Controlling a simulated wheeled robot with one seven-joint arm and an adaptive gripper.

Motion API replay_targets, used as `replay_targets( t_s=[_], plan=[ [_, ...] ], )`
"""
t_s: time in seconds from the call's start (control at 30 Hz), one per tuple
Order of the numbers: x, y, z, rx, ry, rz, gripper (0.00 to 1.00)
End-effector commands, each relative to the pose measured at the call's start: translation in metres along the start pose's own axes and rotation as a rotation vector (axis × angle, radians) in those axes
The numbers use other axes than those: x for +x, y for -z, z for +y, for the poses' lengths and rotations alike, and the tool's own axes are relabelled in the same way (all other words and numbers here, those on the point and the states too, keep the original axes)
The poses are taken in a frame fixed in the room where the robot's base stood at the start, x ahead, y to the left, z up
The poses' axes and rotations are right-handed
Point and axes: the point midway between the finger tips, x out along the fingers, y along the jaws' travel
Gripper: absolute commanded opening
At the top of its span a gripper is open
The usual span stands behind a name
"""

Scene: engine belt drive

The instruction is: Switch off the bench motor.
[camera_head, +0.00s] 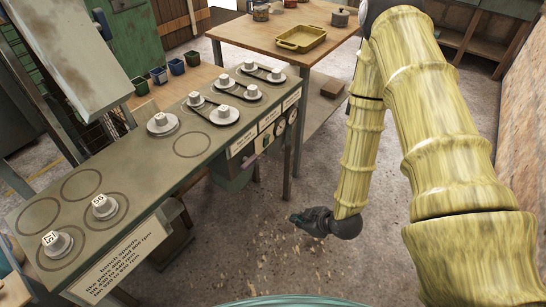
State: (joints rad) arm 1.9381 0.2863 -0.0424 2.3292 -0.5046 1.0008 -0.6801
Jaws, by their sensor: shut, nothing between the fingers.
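The bench (150,170) runs from the lower left to the upper middle, with several numbered pulleys on round discs on its top. Dark belts (262,78) link pulleys at its far end. White label plates (243,140) and round dials (280,126) are on its front edge. A small pinkish part (250,161), possibly a lever or switch, is below the plates, by a grey-green box (235,176) under the bench that may be the motor. Whether it runs cannot be told. My gripper (297,219) is shut and empty above the floor, right of the bench, apart from it.
A wooden table (240,32) with a yellow tray (301,39) and pots stands at the back. Several small coloured bins (177,66) are behind the bench. A speed placard (120,262) hangs on the bench's near front. The floor (280,260) between bench and arm is open, with scattered debris.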

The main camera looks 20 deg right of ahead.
Motion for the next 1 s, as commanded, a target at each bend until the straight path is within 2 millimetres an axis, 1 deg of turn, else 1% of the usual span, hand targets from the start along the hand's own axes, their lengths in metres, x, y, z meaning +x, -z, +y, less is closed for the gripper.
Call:
replay_targets(
  t_s=[0.03, 0.1, 0.2, 0.37, 0.5, 0.63, 0.73, 0.83, 1.0],
  plan=[
    [0.017, 0.003, 0.015, -0.076, -0.026, 0.069, 0.0],
    [0.025, 0.015, 0.035, -0.196, -0.063, 0.16, 0.0],
    [0.033, 0.034, 0.061, -0.367, -0.132, 0.285, 0.0],
    [0.033, 0.059, 0.1, -0.637, -0.277, 0.467, 0.0],
    [0.024, 0.073, 0.128, -0.861, -0.434, 0.602, 0.0],
    [0.011, 0.083, 0.147, -1.033, -0.576, 0.695, 0.0],
    [0.001, 0.086, 0.155, -1.127, -0.663, 0.741, 0.0],
    [-0.007, 0.088, 0.161, -1.186, -0.722, 0.768, 0.0],
    [-0.013, 0.09, 0.164, -1.223, -0.76, 0.784, 0.0]
  ],
)
